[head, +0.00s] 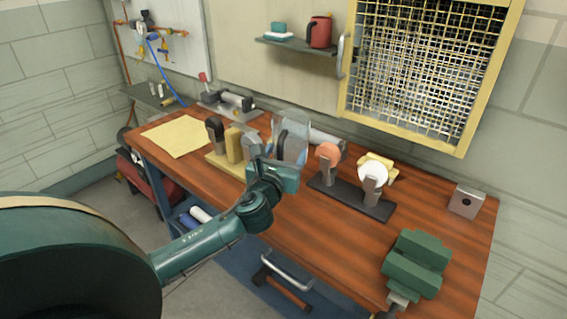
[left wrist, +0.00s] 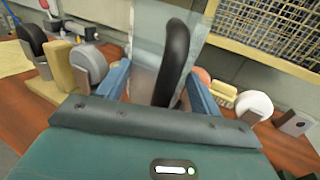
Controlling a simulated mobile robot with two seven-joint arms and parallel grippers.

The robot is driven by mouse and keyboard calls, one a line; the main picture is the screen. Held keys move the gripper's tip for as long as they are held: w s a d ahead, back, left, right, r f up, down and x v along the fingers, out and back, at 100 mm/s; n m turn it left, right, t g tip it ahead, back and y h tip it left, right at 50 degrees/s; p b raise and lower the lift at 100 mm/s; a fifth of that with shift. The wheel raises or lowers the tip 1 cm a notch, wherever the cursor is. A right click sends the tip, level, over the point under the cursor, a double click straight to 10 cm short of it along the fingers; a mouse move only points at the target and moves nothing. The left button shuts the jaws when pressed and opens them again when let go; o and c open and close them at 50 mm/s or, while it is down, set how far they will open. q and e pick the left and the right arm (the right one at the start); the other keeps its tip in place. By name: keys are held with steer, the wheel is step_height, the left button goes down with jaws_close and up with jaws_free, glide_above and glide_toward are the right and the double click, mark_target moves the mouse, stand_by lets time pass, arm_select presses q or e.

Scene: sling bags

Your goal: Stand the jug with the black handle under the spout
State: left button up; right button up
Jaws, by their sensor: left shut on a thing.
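The clear jug (head: 301,128) with the black handle (head: 281,146) is at my left gripper (head: 287,163), over the back part of the workbench. In the left wrist view the black handle (left wrist: 172,62) stands upright between the two blue fingers of my left gripper (left wrist: 160,92), which is shut on it. The clear body of the jug (left wrist: 148,35) rises behind the handle. The jug's base is hidden by the gripper, so I cannot tell whether it touches the bench. I cannot make out a spout for certain. My right gripper is not in view.
Left of the jug is a yellow stand (head: 216,158) with upright blocks. To its right, a dark base (head: 345,200) carries orange and white round heads. A green vise (head: 417,262) sits at the front right of the wooden bench (head: 310,240). A shelf (head: 300,45) holds a red mug.

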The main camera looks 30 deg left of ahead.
arm_select(q)
steer(key=shift+y, duration=0.3)
steer(key=shift+w+a+f+b, duration=0.15)
steer(key=shift+f+b, duration=0.35)
steer(key=shift+f, duration=1.05)
steer(key=shift+a+f+b, duration=0.15)
steer(key=shift+f+b, duration=0.3)
steer(key=shift+f, duration=1.15)
steer(key=shift+w+a+f+b, duration=0.15)
steer(key=shift+f+b, duration=0.35)
steer(key=shift+f, duration=1.05)
steer(key=shift+f, duration=0.1)
steer(key=o, duration=1.1)
